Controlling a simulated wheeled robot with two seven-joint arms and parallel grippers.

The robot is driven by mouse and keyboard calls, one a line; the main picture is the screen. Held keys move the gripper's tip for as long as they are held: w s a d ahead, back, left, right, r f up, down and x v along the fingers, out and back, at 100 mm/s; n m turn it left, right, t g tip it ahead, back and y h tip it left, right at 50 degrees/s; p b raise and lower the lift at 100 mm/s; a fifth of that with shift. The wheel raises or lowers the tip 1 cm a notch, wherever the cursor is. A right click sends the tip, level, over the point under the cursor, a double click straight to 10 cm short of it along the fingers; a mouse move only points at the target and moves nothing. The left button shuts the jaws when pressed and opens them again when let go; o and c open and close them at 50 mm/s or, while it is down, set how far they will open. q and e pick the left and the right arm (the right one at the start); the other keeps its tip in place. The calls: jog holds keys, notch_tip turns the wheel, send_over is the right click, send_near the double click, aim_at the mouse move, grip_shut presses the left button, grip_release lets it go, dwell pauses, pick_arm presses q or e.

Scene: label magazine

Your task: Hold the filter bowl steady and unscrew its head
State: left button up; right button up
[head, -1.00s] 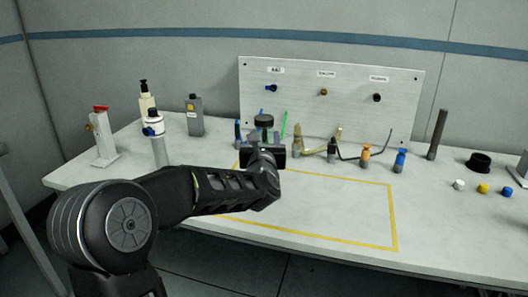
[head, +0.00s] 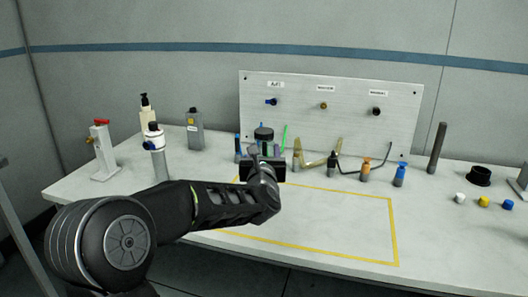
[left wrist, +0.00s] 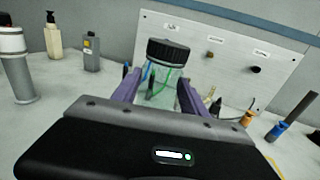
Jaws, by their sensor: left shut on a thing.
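The filter bowl (left wrist: 160,88) is a clear, see-through cup between my left gripper's fingers in the left wrist view. Its black ribbed head (left wrist: 167,51) sits on top of the bowl. The head also shows in the head view (head: 263,133), just above my left gripper (head: 264,160). That gripper is shut on the bowl below the head. The bowl looks upright or nearly so. The gripper hides most of the bowl in the head view, and its base is hidden. My right gripper is in neither view.
A grey panel (head: 350,100) with three labelled fittings stands behind. Screwdrivers and bent tools, including an orange-handled one (head: 365,166), stand close to the right. A white cylinder (head: 158,160), bottles and a red-topped stand (head: 102,150) are at left. The yellow-taped area (head: 330,190) is clear.

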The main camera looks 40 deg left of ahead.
pick_arm(q)
grip_shut()
dwell(0.5)
